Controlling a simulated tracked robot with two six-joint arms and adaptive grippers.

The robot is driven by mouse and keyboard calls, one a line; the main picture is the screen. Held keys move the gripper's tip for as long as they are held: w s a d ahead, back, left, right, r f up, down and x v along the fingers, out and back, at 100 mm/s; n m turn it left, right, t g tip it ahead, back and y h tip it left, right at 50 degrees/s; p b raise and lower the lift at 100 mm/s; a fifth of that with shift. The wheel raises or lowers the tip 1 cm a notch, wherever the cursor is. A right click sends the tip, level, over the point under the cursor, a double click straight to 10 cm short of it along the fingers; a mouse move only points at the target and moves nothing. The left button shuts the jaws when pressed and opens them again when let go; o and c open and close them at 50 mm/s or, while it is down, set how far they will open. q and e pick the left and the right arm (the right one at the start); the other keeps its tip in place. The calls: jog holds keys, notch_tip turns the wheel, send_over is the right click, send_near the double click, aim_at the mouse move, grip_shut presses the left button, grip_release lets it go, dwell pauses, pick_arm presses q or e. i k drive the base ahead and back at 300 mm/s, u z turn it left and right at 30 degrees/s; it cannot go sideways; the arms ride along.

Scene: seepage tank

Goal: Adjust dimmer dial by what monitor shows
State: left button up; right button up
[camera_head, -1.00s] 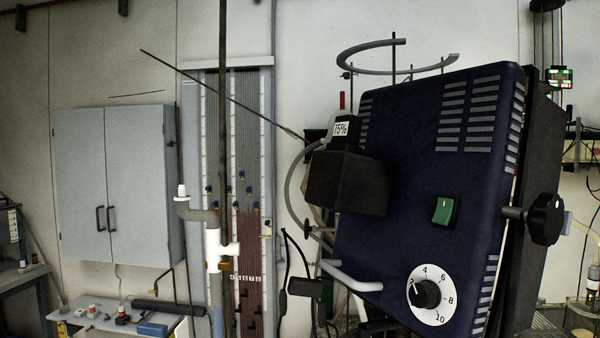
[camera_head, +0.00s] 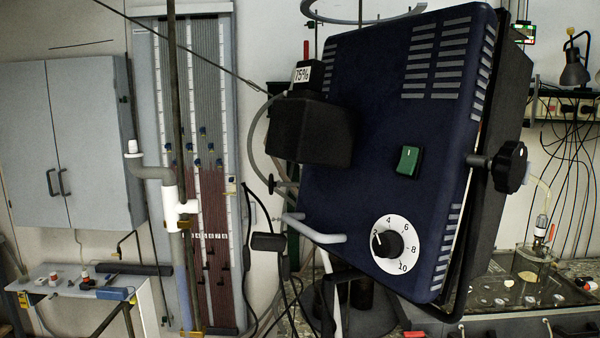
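The dimmer dial (camera_head: 397,243) is a round white scale with a black knob, low on the front of a dark blue tilted housing (camera_head: 390,130). Its numbers run clockwise up to 10. The knob's white mark points to the upper left, near the low end, by about 2. Neither of my grippers is in view.
A green rocker switch (camera_head: 408,160) sits above the dial. A black side knob (camera_head: 510,167) sticks out at right, and a pale handle (camera_head: 313,229) at lower left. A black box (camera_head: 310,132) juts from the housing. Cables hang below left.

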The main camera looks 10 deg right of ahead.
aim_at(389, 244)
jog(key=z, duration=0.45)
jog(key=k, duration=1.25)
jog(key=u, duration=0.6)
jog(key=i, duration=1)
jog(key=z, duration=0.05)
